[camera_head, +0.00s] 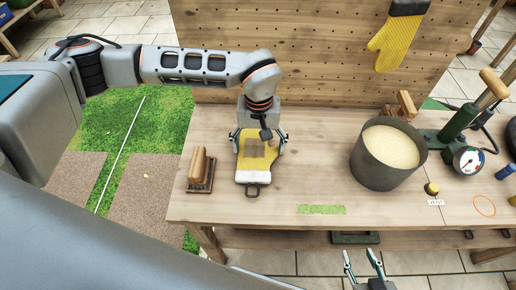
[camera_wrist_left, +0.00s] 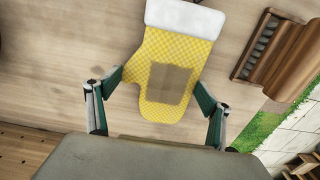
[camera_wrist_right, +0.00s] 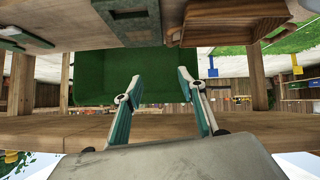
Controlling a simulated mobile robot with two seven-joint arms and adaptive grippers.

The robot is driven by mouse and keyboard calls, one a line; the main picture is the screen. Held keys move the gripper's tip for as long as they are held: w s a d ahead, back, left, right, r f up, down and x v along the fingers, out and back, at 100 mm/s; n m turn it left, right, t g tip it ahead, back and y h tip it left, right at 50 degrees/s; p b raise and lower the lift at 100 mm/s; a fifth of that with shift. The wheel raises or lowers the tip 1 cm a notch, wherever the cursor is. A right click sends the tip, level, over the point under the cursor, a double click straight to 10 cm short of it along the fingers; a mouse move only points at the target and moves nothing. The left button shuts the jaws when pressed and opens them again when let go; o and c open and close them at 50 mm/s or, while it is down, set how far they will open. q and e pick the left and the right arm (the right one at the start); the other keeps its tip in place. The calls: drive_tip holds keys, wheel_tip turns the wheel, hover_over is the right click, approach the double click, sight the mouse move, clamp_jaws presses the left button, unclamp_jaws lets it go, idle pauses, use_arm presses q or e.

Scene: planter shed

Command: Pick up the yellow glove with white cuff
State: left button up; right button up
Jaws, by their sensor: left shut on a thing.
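The yellow glove with a white cuff (camera_head: 257,163) lies on the left part of the wooden workbench, its cuff toward the front edge. It has a brown square patch on its body. My left gripper (camera_head: 260,144) is over the glove from behind, a finger on each side. In the left wrist view the glove (camera_wrist_left: 182,60) spans the space between the fingers of my left gripper (camera_wrist_left: 160,90), which is shut on it. My right gripper (camera_head: 364,268) is in front of the bench, below its top; in the right wrist view its fingers (camera_wrist_right: 165,85) are apart and empty.
A wooden-handled brush (camera_head: 199,170) stands left of the glove. Another yellow glove (camera_head: 393,42) hangs on the pegboard. Bare bench lies between glove and pot.

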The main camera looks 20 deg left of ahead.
sight(259, 150)
use_arm(q)
wheel_tip(259, 150, up, 19)
drive_tip(key=p, duration=0.1)
drive_tip(key=shift+p, duration=0.3)
idle(0.5)
